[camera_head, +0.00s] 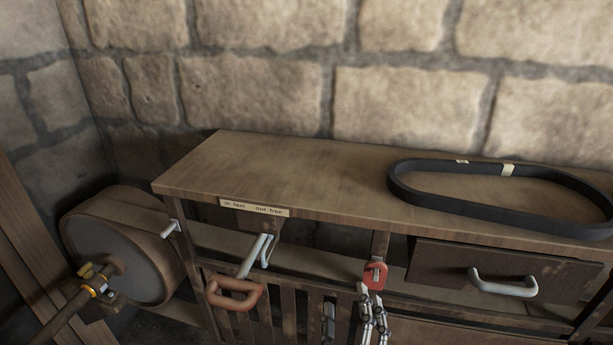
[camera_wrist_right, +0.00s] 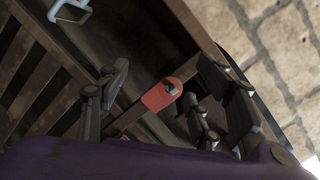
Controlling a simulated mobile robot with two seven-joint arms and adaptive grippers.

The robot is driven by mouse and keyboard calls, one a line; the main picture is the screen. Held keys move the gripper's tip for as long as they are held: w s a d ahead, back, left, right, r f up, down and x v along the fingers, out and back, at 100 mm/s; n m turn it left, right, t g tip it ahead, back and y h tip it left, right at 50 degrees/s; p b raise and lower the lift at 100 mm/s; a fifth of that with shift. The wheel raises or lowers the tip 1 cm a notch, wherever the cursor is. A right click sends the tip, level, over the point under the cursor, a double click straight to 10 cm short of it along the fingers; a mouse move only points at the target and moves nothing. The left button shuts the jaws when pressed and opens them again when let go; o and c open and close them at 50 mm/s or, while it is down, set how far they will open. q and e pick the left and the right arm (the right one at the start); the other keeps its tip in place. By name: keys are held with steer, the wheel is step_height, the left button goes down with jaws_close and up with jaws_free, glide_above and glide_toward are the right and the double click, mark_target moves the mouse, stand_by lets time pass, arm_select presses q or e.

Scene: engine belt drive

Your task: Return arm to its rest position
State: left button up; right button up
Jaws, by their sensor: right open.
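My right gripper (camera_head: 372,310) is in front of the wooden cabinet (camera_head: 290,160), just below a red latch piece (camera_head: 375,275) on its front post. In the wrist view the fingers of my right gripper (camera_wrist_right: 160,100) stand apart, with the red latch piece (camera_wrist_right: 162,95) showing between them. The gripper holds nothing that I can see. I cannot tell whether a finger touches the latch. My left gripper is not in view.
A black belt (camera_head: 400,190) lies on the cabinet top. A drawer with a pale handle (camera_head: 502,284) is at right. A red handle (camera_head: 235,294) and grey lever (camera_head: 253,256) stick out at left. A barrel (camera_head: 115,245) with a brass-coloured fitting stands further left.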

steer(key=s+f+n+g+y+p, duration=0.1)
steer(key=s+f+n+g+y, duration=0.15)
steer(key=f+n, duration=0.4)
steer(key=s+a+f+n+g+y+p, duration=0.1)
steer(key=s+f+n, duration=0.25)
steer(key=n, duration=0.55)
steer(key=s+f+n+g+y+p, duration=0.1)
steer(key=s+f+n+g+y, duration=0.2)
steer(key=n, duration=0.5)
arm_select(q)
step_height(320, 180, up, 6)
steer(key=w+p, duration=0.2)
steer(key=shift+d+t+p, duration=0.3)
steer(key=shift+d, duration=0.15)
arm_select(e)
steer(key=s+d+f+n+g+h, duration=0.2)
steer(key=s+d+f, duration=0.3)
steer(key=s, duration=0.3)
steer(key=s+d+f+n+g+h, duration=0.2)
steer(key=s+d+f+n, duration=0.2)
steer(key=s, duration=0.5)
steer(key=shift+s+d+f+h, duration=0.15)
steer(key=shift+d+f+h, duration=0.2)
steer(key=shift+d+f, duration=0.65)
